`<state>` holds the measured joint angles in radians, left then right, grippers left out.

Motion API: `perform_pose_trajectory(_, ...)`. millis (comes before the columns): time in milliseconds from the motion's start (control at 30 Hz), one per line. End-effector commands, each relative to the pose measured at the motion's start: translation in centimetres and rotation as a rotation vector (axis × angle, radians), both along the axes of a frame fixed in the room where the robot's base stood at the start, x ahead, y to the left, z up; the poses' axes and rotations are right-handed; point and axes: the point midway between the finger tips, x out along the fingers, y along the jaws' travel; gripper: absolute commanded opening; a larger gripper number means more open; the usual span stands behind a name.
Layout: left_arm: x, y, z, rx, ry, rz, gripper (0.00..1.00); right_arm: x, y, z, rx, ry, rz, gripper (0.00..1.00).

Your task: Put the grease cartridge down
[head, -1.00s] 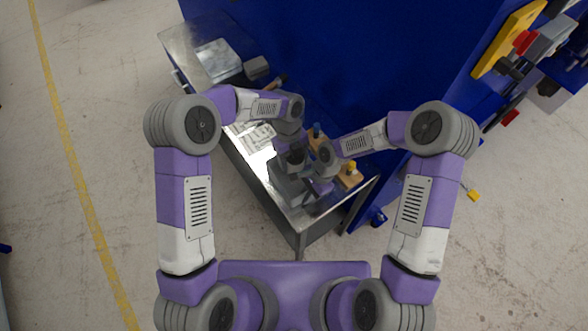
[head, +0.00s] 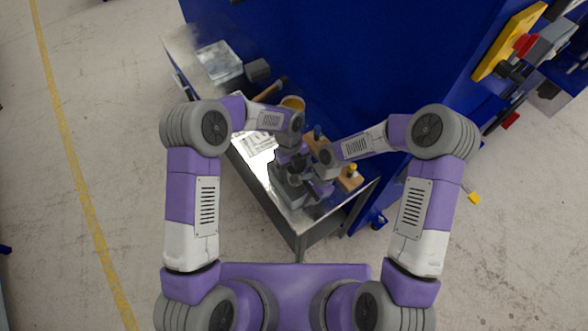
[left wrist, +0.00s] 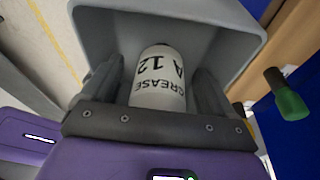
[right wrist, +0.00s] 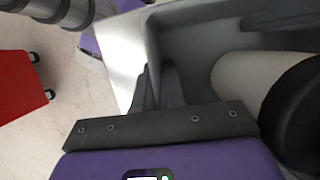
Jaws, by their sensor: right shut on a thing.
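The grease cartridge (left wrist: 158,78) is a white cylinder lettered "GREASE A 12". It lies inside a grey bin (left wrist: 225,18) in the left wrist view. My left gripper (left wrist: 160,72) reaches into the bin with its fingers apart on either side of the cartridge, with narrow gaps beside it. In the right wrist view the cartridge (right wrist: 240,78) shows pale with a dark end at the right. My right gripper (right wrist: 160,85) is shut on the wall of the grey bin (right wrist: 185,45). In the head view the grippers and arms hide most of the bin (head: 287,193).
The bin is over the near end of a metal bench (head: 312,217). Wooden blocks (head: 348,183) with coloured knobs stand to its right. A blue panel (head: 320,60) rises behind.

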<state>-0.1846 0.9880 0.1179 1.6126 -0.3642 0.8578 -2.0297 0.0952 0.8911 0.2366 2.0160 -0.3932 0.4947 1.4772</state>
Motion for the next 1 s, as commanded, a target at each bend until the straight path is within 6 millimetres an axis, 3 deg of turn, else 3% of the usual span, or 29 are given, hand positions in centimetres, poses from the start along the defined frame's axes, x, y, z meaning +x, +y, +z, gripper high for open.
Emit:
perform_pose_trajectory(367,0.2,0.0,1.1,-0.002,-0.002,0.001,0.87,0.0,0.0,0.0,0.001,-0.001,0.000,0.00)
perform_pose_trajectory(800,2.1,1.0,9.6,-0.002,-0.003,0.001,0.87,0.0,0.0,0.0,0.001,-0.001,0.001,0.00)
perform_pose_trajectory(1000,2.5,1.2,11.6,-0.001,-0.001,-0.001,0.87,0.0,0.0,0.0,0.001,-0.001,0.001,0.00)
